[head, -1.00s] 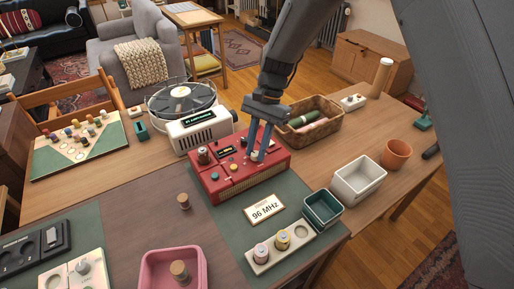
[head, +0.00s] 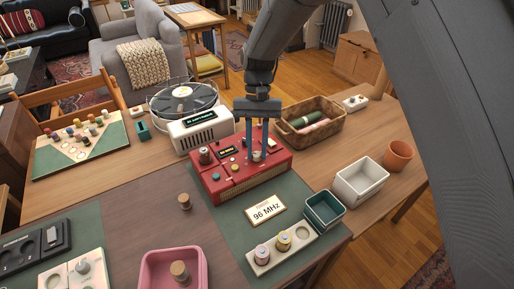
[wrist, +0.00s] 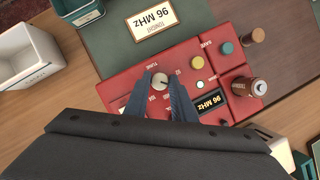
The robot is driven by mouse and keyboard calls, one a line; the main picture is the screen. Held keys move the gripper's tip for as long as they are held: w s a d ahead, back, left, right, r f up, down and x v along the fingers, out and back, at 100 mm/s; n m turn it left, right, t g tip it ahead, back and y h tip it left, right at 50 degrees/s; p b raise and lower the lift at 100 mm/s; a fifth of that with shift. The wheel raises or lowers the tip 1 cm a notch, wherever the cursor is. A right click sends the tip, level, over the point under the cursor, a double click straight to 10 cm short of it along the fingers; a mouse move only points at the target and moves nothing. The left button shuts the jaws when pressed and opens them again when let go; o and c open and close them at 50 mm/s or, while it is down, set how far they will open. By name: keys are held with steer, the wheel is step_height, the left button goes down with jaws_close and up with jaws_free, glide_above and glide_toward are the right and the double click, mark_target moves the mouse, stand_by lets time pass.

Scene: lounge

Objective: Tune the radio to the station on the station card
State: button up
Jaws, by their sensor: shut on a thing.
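The red radio (head: 236,181) stands on the table's green mat. The station card (head: 266,210) lies flat in front of it and reads 96 MHz; it also shows in the wrist view (wrist: 157,18). My gripper (head: 257,153) points down over the radio's right part. In the wrist view its fingers are shut on the pale tuning knob (wrist: 160,81), one on each side. The radio's small display (wrist: 209,103) appears upside down there and reads 96 MHz. A yellow button (wrist: 197,62) and a teal button (wrist: 226,47) sit beside the knob.
A white device (head: 202,131) and a record player (head: 184,97) stand behind the radio. A wicker basket (head: 312,132) is behind right. A green box (head: 324,210), white bin (head: 361,181) and tray of spools (head: 281,252) are to the right and front. A wooden peg (head: 184,202) stands front left.

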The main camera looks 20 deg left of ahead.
stand_by(0.3)
steer(key=o, duration=1.1)
steer(key=shift+c, duration=0.2)
steer(key=d+b+v, duration=0.1)
steer(key=b+v, duration=0.1)
steer(key=v, duration=0.5)
steer(key=shift+a+r, duration=0.4)
steer(key=shift+a, duration=0.1)
steer(key=shift+w+d, duration=0.1)
steer(key=shift+w, duration=0.05)
